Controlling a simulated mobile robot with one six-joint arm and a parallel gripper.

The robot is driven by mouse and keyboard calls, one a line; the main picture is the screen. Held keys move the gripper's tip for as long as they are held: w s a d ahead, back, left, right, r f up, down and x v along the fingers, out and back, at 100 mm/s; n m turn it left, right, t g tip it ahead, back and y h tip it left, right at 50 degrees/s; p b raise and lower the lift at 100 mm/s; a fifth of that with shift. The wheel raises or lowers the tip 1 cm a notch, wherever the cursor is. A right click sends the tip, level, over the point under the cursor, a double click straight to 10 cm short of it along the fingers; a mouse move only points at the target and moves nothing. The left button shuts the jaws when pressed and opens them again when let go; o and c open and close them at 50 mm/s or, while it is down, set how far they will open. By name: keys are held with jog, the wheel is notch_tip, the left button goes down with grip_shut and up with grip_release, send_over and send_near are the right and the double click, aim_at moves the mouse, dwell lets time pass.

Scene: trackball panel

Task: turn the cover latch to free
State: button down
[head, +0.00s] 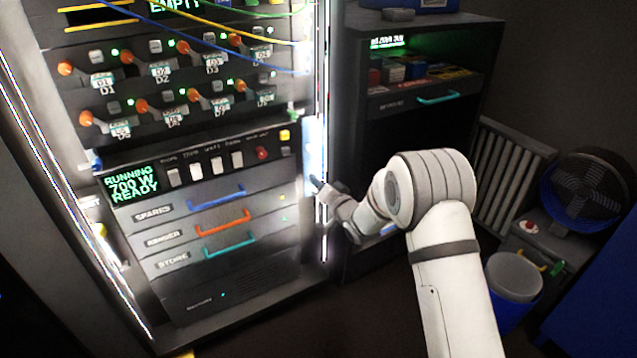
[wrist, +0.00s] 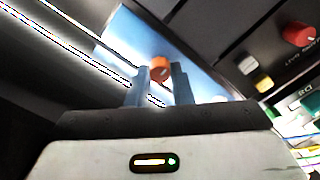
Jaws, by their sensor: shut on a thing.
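The cover latch shows in the wrist view as a small round orange knob (wrist: 159,66) on a pale blue plate (wrist: 205,84). My gripper (wrist: 160,82) has one finger on each side of the knob and is shut on it. The fingers hide the lower part of the knob, and I cannot tell which way the latch is turned. In the head view, my gripper (head: 317,184) is at the right edge of the rack, against the pale blue lit strip (head: 314,140). The latch itself cannot be made out there.
The rack has a green display (head: 132,184), a row of switches and three drawers with blue, orange and teal handles (head: 225,222). A red knob (wrist: 298,34) is right of the plate. A dark shelf unit (head: 420,110), bucket (head: 513,280) and fan (head: 585,190) stand to the right.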

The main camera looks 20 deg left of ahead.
dwell(0.3)
jog(key=c, duration=1.3)
grip_release()
jog(key=p+v, duration=0.2)
jog(key=v, duration=0.5)
jog(key=shift+s+d, duration=0.25)
jog(key=shift+d, duration=0.05)
